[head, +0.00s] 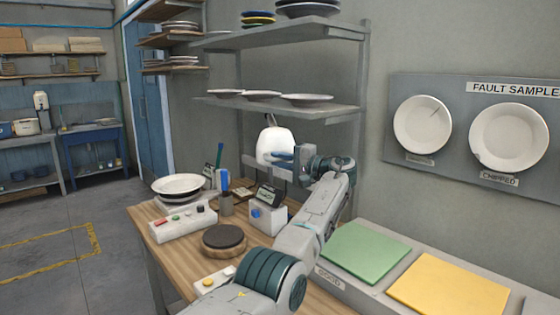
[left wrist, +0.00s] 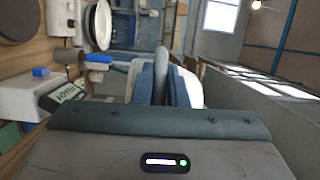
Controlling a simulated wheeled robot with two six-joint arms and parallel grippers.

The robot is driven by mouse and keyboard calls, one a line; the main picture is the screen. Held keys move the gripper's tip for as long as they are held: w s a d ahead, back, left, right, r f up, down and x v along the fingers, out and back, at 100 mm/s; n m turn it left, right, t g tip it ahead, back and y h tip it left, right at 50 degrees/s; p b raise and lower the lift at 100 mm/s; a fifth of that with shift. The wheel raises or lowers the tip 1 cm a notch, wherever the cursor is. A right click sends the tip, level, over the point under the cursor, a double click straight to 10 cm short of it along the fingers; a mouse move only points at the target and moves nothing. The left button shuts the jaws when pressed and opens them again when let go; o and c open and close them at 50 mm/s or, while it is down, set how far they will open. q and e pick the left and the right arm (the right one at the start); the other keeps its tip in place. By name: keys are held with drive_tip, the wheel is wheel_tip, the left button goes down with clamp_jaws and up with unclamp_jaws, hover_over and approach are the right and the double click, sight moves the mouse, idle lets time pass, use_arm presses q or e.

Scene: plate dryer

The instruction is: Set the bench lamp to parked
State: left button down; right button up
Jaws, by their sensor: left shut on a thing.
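The bench lamp's white rounded head (head: 275,142) is above the back of the wooden bench, below the wall shelf. My left gripper (head: 283,158) reaches up to the lower right side of the lamp head, and its bluish fingers overlap it. In the left wrist view the fingers (left wrist: 165,85) are together, with white surface of the lamp head (left wrist: 193,90) showing beside them. The gripper is shut on the lamp head. The exact contact and most of the lamp's arm are hidden. My right gripper is not in view.
The wooden bench (head: 142,217) carries a control box (head: 182,222) near a plate (head: 178,186), a dark round pad (head: 223,238), and a small box with a blue knob (head: 268,217). A shelf with plates (head: 285,108) is close above. Green (head: 362,252) and yellow (head: 450,289) mats lie right.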

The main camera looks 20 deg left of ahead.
use_arm(q)
drive_tip(key=c, duration=1.5)
unclamp_jaws()
drive_tip(key=shift+w+r, duration=0.1)
drive_tip(key=shift+o, duration=0.2)
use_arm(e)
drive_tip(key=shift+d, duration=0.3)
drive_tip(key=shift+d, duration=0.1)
